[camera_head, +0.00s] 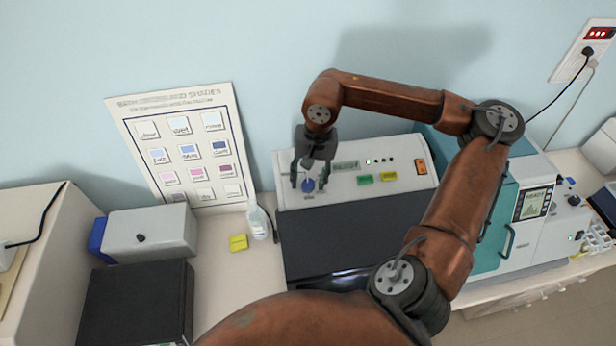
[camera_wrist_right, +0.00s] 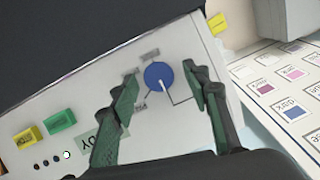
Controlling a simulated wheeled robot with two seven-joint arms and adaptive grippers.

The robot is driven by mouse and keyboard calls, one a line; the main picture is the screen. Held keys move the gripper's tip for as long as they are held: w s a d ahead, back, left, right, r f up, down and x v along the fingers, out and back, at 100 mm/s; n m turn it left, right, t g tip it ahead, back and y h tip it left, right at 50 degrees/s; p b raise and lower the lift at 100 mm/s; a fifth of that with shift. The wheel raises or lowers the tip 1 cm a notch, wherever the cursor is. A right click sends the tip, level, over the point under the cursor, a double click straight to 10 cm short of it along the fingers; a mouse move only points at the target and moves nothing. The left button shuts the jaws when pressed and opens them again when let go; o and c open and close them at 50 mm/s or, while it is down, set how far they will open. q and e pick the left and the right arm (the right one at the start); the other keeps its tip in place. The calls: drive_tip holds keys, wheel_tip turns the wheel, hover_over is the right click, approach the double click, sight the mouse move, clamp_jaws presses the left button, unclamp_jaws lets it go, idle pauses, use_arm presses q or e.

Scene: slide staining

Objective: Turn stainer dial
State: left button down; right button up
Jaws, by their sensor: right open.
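The stainer (camera_head: 335,235) is a box with a light top panel and a dark front, in the middle of the head view. Its blue round dial (camera_head: 308,185) is at the left of the panel. In the right wrist view the dial (camera_wrist_right: 159,76) has a white pointer mark and lines around it. My right gripper (camera_head: 308,187) is open over the dial. In the wrist view its fingers (camera_wrist_right: 160,90) stand on either side of the dial, with a gap on both sides. My left gripper is not in view.
Green (camera_head: 365,179) and yellow (camera_head: 388,176) buttons, a small display (camera_head: 345,167) and an orange switch (camera_head: 421,166) share the panel. A bottle (camera_head: 258,221) and yellow block (camera_head: 238,242) stand left of the stainer. A teal machine (camera_head: 490,230) stands right. A shade chart (camera_head: 186,148) leans behind.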

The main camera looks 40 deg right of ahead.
drive_tip(key=shift+s+f, duration=0.1)
drive_tip(key=shift+s, duration=0.2)
drive_tip(key=shift+w, duration=0.2)
drive_tip(key=c, duration=1.2)
drive_tip(key=shift+o, duration=0.2)
drive_tip(key=m+t+b, duration=0.1)
drive_tip(key=m+b, duration=0.2)
drive_tip(key=b, duration=0.4)
drive_tip(key=m+t+b, duration=0.1)
drive_tip(key=m+b, duration=0.2)
drive_tip(key=b, duration=0.4)
drive_tip(key=m+t+y+b, duration=0.1)
drive_tip(key=m+b, duration=0.3)
drive_tip(key=b, duration=0.3)
drive_tip(key=shift+s+f, duration=0.3)
drive_tip(key=shift+f, duration=0.05)
drive_tip(key=shift+r+m+t+b, duration=0.2)
drive_tip(key=shift+m+t+b, duration=0.35)
drive_tip(key=shift+b, duration=0.4)
drive_tip(key=shift+r, duration=0.15)
